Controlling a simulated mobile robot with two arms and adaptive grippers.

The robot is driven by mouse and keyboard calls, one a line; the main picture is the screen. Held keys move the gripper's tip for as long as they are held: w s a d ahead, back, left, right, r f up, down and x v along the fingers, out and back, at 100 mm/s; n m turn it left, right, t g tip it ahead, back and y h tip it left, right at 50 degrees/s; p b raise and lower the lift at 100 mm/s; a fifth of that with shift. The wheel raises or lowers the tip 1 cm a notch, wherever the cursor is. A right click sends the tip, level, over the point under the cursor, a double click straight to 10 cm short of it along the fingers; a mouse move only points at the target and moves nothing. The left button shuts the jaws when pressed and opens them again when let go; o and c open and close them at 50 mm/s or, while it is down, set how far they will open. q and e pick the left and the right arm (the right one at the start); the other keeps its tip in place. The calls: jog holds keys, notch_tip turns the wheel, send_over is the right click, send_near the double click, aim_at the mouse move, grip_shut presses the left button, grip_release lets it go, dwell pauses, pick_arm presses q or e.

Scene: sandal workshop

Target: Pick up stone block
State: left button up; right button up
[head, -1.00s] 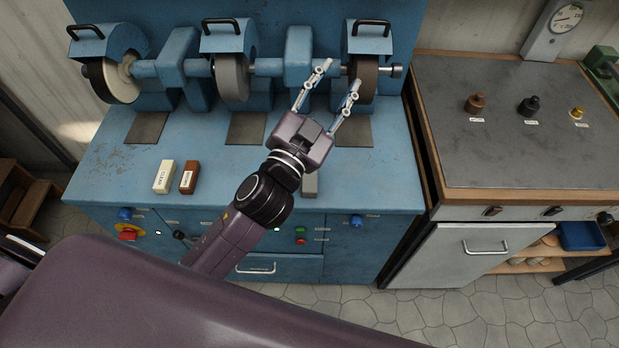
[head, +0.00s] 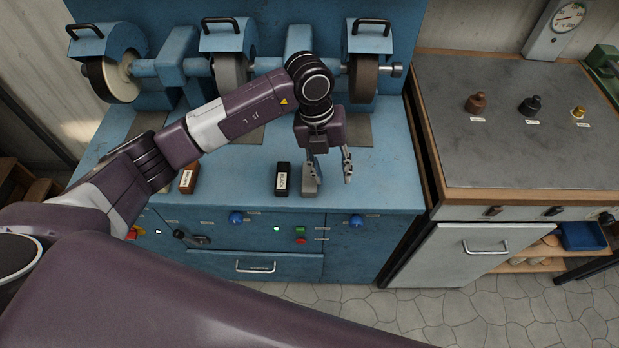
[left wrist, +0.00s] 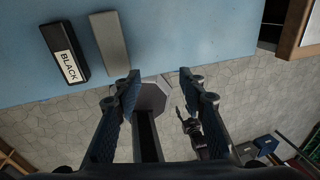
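The stone block (head: 310,188) is a plain grey block on the front part of the blue bench top. In the left wrist view it is the grey bar (left wrist: 109,40) at the upper left. My left gripper (head: 331,181) points down over the bench front with its fingers spread apart and nothing between them. In the head view its left finger overlaps the block's top and its right finger is well to the right. In the wrist view the block lies left of and beyond the fingertips (left wrist: 160,78), not between them. I cannot tell whether they touch.
A black block labelled BLACK (head: 283,180) stands close left of the stone block. A brown labelled block (head: 189,178) is farther left, partly behind my arm. Grinding wheels (head: 363,78) line the back. The bench top (head: 390,180) is clear to the right.

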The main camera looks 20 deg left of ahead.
pick_arm(q)
jog(key=y, duration=0.2)
send_over(310, 178)
jog(key=shift+s+r+n, duration=0.2)
jog(key=shift+s+n, duration=0.1)
jog(key=shift+n, duration=0.1)
jog(key=shift+a+f, duration=0.15)
jog(key=shift+a, duration=0.1)
jog(key=f+p, duration=0.1)
jog(key=f, duration=0.2)
jog(key=f+p, duration=0.2)
jog(key=f, duration=0.1)
jog(key=shift+w+d+f, duration=0.15)
jog(key=shift+d, duration=0.05)
jog(key=shift+f, duration=0.55)
jog(key=shift+w, duration=0.1)
jog(key=c, duration=0.9)
jog(key=shift+r, duration=0.1)
